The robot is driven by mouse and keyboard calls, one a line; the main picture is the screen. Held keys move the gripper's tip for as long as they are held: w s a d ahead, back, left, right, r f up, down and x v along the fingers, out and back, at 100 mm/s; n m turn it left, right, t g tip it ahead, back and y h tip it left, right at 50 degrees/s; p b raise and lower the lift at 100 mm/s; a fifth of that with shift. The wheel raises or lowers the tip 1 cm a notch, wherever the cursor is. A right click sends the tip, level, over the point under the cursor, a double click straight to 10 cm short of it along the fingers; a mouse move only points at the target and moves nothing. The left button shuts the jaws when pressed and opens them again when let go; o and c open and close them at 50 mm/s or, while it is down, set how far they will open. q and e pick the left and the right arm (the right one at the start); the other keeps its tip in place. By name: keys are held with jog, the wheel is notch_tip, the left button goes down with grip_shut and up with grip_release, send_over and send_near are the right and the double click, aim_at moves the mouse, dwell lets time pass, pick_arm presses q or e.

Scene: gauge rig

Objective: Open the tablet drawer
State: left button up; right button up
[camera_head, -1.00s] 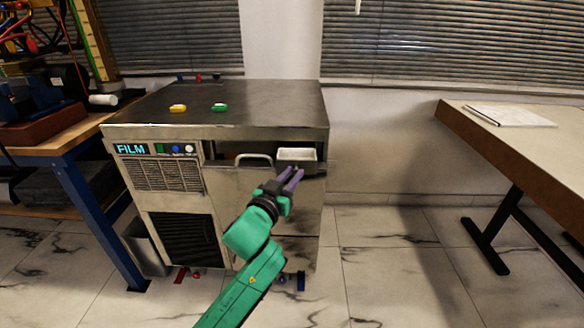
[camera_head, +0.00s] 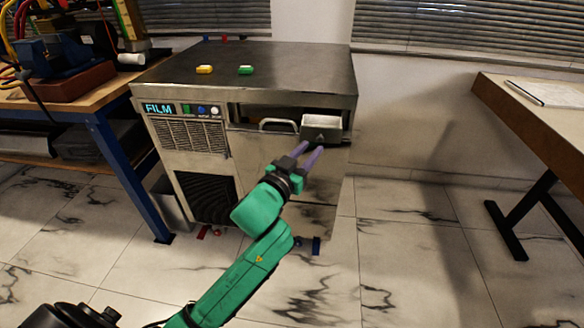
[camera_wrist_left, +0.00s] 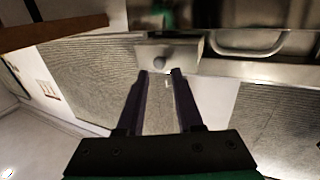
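The tablet drawer (camera_head: 322,130) is a small dark metal box with a white inside, at the cabinet's upper right. It stands out from the cabinet front, so its white inside shows from above. In the left wrist view its front (camera_wrist_left: 185,50) carries a small round knob (camera_wrist_left: 159,62). My left gripper (camera_head: 314,152) is just below and in front of the drawer. In the left wrist view its two purple fingers (camera_wrist_left: 160,73) are apart, tips close to the knob, with nothing clearly held. Contact with the knob cannot be told. My right gripper is not in view.
The metal cabinet (camera_head: 260,65) has a FILM label and a bar handle (camera_head: 278,122) left of the drawer. Yellow (camera_head: 204,69) and green (camera_head: 246,69) pieces lie on top. A blue-legged bench (camera_head: 130,180) stands left, a table (camera_head: 530,100) right. Floor between is clear.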

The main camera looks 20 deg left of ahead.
pick_arm(q)
jog(key=s+a, duration=0.1)
jog(key=s, duration=0.9)
jog(key=shift+s+a, duration=0.2)
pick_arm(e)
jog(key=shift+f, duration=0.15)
